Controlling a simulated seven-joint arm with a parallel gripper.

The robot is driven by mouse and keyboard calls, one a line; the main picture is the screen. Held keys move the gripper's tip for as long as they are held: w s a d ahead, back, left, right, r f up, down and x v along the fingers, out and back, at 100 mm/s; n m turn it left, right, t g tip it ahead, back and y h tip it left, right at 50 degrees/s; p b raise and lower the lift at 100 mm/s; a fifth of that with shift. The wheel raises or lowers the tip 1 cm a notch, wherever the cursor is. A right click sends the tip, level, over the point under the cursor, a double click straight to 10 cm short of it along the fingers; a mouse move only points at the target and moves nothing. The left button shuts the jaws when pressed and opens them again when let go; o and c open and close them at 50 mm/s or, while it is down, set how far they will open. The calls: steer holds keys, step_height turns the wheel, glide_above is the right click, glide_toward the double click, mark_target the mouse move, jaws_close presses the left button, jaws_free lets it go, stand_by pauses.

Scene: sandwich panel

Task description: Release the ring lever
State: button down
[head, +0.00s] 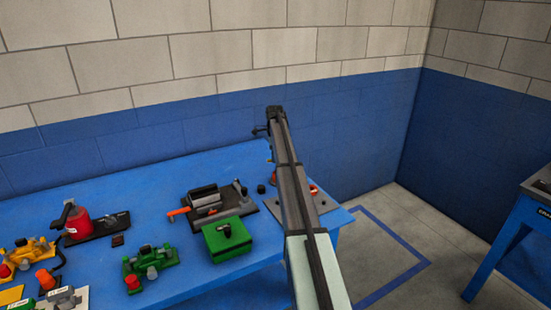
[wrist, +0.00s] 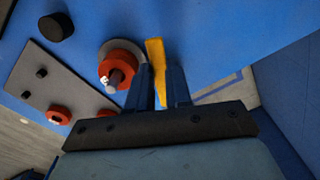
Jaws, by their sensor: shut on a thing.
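A yellow lever (wrist: 155,52) runs between the two dark fingers of my gripper (wrist: 160,78) in the wrist view. The gripper is shut on it. To its left is a red ring (wrist: 117,66) with a grey collar and a dark centre peg. It stands beside the left finger; I cannot tell whether they touch or how the lever joins it. In the head view my arm hides the gripper and the lever. A small red part (head: 314,190) shows just right of the arm on a grey plate (head: 325,204).
In the wrist view a grey panel (wrist: 60,78) bears dark knobs and a second red ring (wrist: 58,115); a black round knob (wrist: 55,26) is nearby. In the head view a green box (head: 227,242), a grey-black fixture (head: 208,204) and a red device (head: 77,224) stand left on the blue table (head: 180,222).

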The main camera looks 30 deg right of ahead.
steer(key=m, duration=0.1)
steer(key=w+m, duration=0.1)
steer(key=m, duration=0.1)
steer(key=d+m, duration=0.1)
steer(key=shift+w+d+m, duration=0.1)
steer(key=shift+w+m, duration=0.2)
steer(key=shift+w, duration=0.05)
steer(key=shift+w+d+m, duration=0.2)
steer(key=shift+d+m, duration=0.15)
steer(key=shift+m, duration=0.55)
steer(key=shift+w+d+m, duration=0.2)
steer(key=shift+d+m, duration=0.1)
steer(key=shift+m, duration=0.6)
steer(key=shift+d, duration=0.1)
steer(key=c, duration=1)
jaws_free()
steer(key=shift+c, duration=0.2)
step_height(320, 180, up, 14)
steer(key=shift+f, duration=0.1)
